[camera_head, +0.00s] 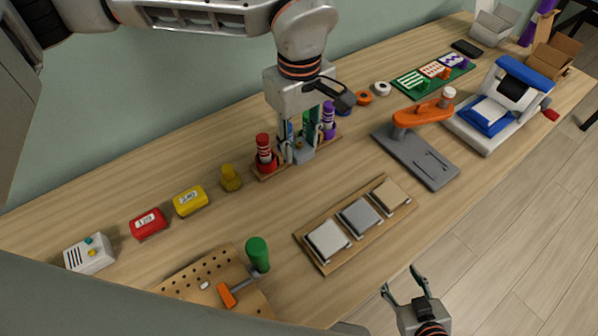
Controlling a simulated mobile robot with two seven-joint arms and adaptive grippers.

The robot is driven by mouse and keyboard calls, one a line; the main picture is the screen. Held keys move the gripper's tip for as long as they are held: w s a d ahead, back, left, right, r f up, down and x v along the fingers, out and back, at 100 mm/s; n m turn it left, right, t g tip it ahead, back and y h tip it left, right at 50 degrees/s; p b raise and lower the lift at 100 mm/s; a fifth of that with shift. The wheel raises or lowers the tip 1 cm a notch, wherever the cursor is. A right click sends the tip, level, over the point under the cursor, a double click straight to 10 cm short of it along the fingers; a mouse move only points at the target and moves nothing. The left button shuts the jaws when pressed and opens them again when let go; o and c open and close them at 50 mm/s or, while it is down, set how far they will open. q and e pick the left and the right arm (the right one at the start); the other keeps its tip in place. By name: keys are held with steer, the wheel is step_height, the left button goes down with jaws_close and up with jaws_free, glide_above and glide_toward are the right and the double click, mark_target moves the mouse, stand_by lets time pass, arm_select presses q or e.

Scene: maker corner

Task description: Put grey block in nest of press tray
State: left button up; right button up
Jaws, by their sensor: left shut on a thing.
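My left gripper (302,150) reaches down at the middle of the table, in front of a rack of coloured cylinders. It is shut on a small grey block (303,154), partly covered by the fingers. The orange-levered press (424,112) stands to the right on a flat grey tray (410,155) with thin markings. I cannot clearly make out a nest in it. The block is well to the left of this tray. My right gripper (404,288) is open and empty at the bottom, beyond the table's front edge.
A wooden board (311,254) with three square pads lies between gripper and front edge. The rack (264,174) with a red cylinder (264,150) is close by. A blue-white machine (485,130) stands right.

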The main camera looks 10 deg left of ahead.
mark_target(300, 184)
arm_select(q)
step_height(300, 184, down, 10)
steer(key=shift+f+b, duration=0.25)
steer(key=shift+b, duration=0.15)
steer(key=shift+f, duration=0.15)
steer(key=o, duration=1.2)
